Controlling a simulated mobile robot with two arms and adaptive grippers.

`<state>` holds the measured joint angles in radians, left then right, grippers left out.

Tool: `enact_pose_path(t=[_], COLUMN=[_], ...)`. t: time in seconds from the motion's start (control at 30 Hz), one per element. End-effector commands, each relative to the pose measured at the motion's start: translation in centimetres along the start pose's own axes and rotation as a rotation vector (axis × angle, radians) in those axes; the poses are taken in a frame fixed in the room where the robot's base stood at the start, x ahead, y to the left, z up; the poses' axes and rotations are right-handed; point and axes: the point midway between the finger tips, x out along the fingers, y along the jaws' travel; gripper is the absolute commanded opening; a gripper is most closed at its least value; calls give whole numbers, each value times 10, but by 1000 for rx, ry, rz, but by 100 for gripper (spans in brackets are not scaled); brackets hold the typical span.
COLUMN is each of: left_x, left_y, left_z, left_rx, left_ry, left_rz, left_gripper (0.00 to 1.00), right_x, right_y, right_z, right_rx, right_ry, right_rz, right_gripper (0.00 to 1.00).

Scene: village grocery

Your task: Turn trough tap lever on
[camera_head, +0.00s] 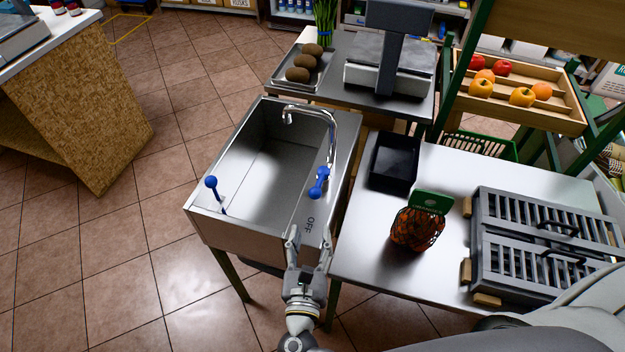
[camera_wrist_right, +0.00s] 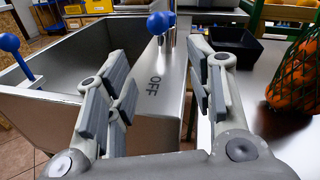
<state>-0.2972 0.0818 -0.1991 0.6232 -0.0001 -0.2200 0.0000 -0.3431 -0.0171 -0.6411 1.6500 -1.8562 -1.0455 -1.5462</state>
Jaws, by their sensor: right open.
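The steel trough (camera_head: 203,215) has a curved chrome tap (camera_head: 332,130) on its right rim. A blue-knobbed lever (camera_head: 319,182) is at the tap's base; its knob also shows in the wrist view (camera_wrist_right: 157,22). The word OFF is printed on the rim in front of it. A second blue-knobbed lever (camera_head: 211,183) stands at the trough's front left corner, also seen in the wrist view (camera_wrist_right: 9,42). My right gripper (camera_head: 309,243) is open and empty at the rim's front end, short of the tap lever; its fingers show in the wrist view (camera_wrist_right: 160,95). My left gripper is not in view.
A steel table to the right holds a black tray (camera_head: 393,162), a netted bag of oranges (camera_head: 417,229) and a grey slatted crate (camera_head: 545,241). A scale (camera_head: 388,70) and a tray of brown fruit stand behind the trough. Tiled floor is clear to the left.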

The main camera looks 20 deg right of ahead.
Motion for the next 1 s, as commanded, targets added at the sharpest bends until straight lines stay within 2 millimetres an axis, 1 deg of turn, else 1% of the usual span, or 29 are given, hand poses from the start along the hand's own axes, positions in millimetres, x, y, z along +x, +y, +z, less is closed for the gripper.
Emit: enact_pose_path(t=[0.03, 0.1, 0.17, 0.27, 0.57, 0.7, 0.83, 1.0], left_x=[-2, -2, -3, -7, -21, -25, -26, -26], left_y=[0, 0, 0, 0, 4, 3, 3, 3], left_z=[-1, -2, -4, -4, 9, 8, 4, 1], left_rx=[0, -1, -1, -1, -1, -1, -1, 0], left_ry=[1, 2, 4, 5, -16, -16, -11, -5], left_rz=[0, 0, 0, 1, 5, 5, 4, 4], left_gripper=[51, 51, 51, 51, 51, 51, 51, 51], right_x=[-1, 0, 3, 15, 71, 92, 103, 107], right_y=[-1, -1, -2, -2, -3, -3, -3, -3], right_z=[9, 15, 18, 19, 21, 21, 21, 19], right_rx=[-10, -21, -26, -26, -26, -25, -25, -24], right_ry=[-17, -32, -38, -39, -38, -38, -37, -35], right_rz=[-5, -10, -12, -14, -13, -12, -11, -11], right_gripper=[49, 49, 49, 49, 49, 49, 49, 49])
